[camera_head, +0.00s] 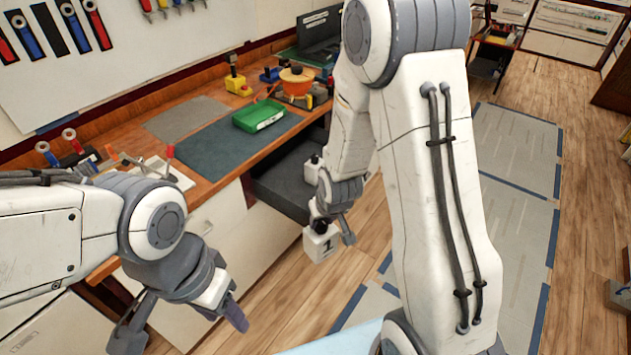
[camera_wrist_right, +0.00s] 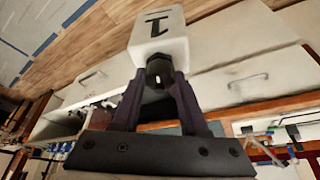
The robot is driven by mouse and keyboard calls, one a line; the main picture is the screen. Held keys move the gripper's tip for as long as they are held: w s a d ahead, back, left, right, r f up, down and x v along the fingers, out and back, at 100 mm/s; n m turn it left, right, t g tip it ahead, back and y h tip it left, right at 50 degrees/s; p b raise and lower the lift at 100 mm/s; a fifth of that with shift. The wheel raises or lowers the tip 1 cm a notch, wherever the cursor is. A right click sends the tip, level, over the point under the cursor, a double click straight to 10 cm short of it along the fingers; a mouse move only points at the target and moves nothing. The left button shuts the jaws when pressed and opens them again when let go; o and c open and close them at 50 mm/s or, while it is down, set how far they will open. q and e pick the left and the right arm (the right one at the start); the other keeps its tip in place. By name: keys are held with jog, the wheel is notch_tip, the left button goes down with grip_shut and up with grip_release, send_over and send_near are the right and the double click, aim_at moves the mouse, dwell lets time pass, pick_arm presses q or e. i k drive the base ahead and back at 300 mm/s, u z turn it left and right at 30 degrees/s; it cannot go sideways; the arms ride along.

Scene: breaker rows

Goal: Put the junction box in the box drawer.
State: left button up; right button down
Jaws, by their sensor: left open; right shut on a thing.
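The junction box (camera_head: 321,243) is a small white block with a black "1" on its face and a dark knob on top. My right gripper (camera_head: 328,208) is shut on that knob, and the box hangs below it in front of the open drawer, apart from it. In the right wrist view the box (camera_wrist_right: 158,38) sits between the fingertips (camera_wrist_right: 160,78). The pulled-out drawer (camera_head: 278,185) under the bench has a dark inside; my right arm hides part of it. My left gripper (camera_head: 182,325) is open and empty.
Tools hang on the wall panel (camera_head: 150,60). The wooden floor (camera_head: 285,290) in front is clear.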

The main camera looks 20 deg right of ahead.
aim_at(294, 197)
jog(key=z, duration=2.45)
jog(key=i, duration=1.85)
jog(key=u, duration=3.4)
jog(key=i, duration=0.15)
